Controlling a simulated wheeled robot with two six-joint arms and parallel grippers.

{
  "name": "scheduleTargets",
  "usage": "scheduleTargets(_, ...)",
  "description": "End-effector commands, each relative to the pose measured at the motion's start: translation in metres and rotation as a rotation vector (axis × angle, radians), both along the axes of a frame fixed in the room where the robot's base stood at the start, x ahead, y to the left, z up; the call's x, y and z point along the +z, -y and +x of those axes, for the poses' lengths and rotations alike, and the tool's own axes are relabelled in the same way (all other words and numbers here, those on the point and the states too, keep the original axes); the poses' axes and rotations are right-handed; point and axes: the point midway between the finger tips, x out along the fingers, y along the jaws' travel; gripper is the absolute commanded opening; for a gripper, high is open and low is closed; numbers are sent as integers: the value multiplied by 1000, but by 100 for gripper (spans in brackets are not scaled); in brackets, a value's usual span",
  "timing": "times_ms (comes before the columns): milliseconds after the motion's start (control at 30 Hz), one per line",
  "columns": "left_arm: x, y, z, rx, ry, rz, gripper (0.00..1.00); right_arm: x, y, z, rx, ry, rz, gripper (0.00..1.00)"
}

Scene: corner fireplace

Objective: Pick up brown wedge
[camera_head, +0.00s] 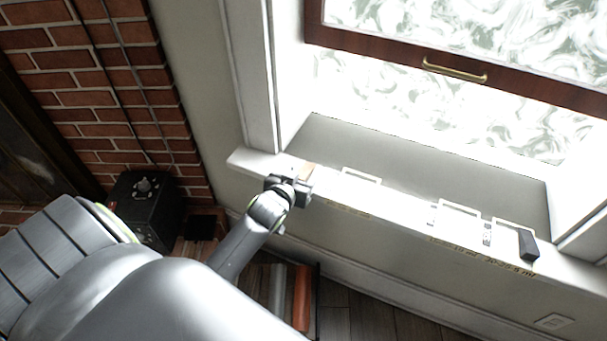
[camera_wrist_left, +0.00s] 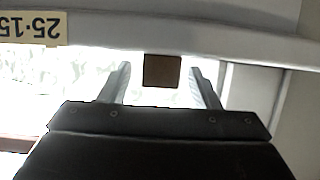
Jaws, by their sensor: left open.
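The brown wedge (camera_head: 308,169) lies on the white window sill at its left end, and my left gripper partly hides it in the head view. In the left wrist view the wedge (camera_wrist_left: 162,72) shows as a small brown square face between the two fingers. My left gripper (camera_head: 302,178) reaches the sill from the lower left. Its fingers are open, one on each side of the wedge, with a visible gap on both sides. I cannot tell how far the fingertips reach along it. My right gripper is not in view.
The sill (camera_head: 400,205) carries white wire-like frames (camera_head: 361,175) and a black block (camera_head: 528,243) at the right. The window and its wooden sash (camera_head: 480,72) rise behind. A black box (camera_head: 146,205) stands by the brick wall at left. An orange-red object (camera_head: 302,297) is below the sill.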

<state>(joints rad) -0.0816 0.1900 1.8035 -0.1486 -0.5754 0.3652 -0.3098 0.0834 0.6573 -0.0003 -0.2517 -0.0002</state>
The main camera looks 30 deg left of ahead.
Motion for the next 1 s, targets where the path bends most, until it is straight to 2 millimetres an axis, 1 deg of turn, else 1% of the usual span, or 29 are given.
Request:
scheduleTargets(33, -3, -1, 5, 0, -1, 1, 56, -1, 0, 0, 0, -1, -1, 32)
scheduleTargets(133, -4, -2, 9, 0, -1, 1, 56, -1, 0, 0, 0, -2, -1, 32)
scheduleTargets(367, -4, -2, 10, 0, -1, 0, 56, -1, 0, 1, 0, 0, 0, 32)
scheduleTargets(700, -4, -2, 9, 0, -1, 0, 12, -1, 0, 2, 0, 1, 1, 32)
scheduleTargets(733, -4, -2, 9, 0, -1, -1, 9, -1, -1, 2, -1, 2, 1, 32)
scheduleTargets(933, -4, -1, 9, -1, 0, -1, 8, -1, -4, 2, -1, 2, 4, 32)
scheduleTargets(1000, 0, -1, 10, -1, 1, -1, 8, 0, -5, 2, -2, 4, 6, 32)
